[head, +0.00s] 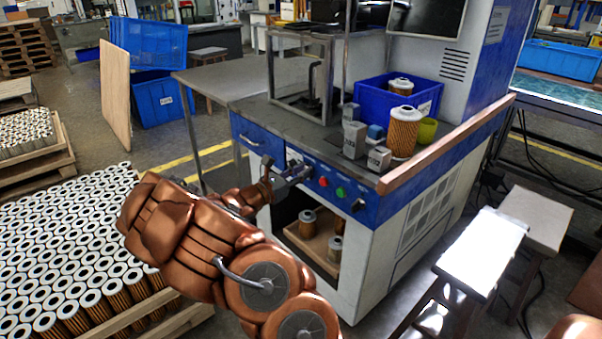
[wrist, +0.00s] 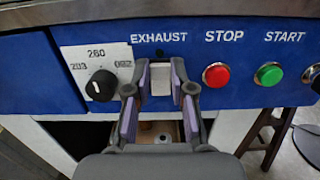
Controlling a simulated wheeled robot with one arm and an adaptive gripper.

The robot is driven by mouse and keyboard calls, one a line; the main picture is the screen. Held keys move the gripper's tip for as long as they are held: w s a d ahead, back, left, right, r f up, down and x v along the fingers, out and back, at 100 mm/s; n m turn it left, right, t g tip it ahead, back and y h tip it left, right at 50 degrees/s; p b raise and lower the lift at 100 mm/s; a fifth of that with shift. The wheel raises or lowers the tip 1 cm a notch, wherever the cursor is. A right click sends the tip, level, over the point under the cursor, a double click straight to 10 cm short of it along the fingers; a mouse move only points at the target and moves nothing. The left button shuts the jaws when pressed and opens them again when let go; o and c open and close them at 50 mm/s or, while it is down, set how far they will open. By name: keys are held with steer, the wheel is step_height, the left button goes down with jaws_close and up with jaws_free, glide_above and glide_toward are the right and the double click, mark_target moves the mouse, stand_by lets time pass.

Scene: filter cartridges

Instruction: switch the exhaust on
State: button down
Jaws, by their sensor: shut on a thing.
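The exhaust switch (wrist: 160,80) is a pale grey block on the blue panel, directly below the EXHAUST label in the wrist view. A small dark spot, perhaps an unlit lamp, shows just above it. My gripper (wrist: 160,84) is at the panel with one finger on each side of the switch, shut on it. In the head view my gripper (head: 298,176) reaches the front panel of the machine bench, and it hides the switch there.
A black dial (wrist: 101,86) on a white plate is left of the switch. The red STOP button (wrist: 216,75) and green START button (wrist: 268,74) are to the right. Filters and a blue bin (head: 372,97) stand on the bench; an open shelf is below the panel.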

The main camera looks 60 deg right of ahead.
steer(key=shift+a+f+h+b, duration=0.15)
steer(key=shift+h+b, duration=0.25)
steer(key=shift+h, duration=0.7)
steer(key=c, duration=1)
jaws_free()
steer(key=shift+g, duration=0.3)
steer(key=v, duration=1.2)
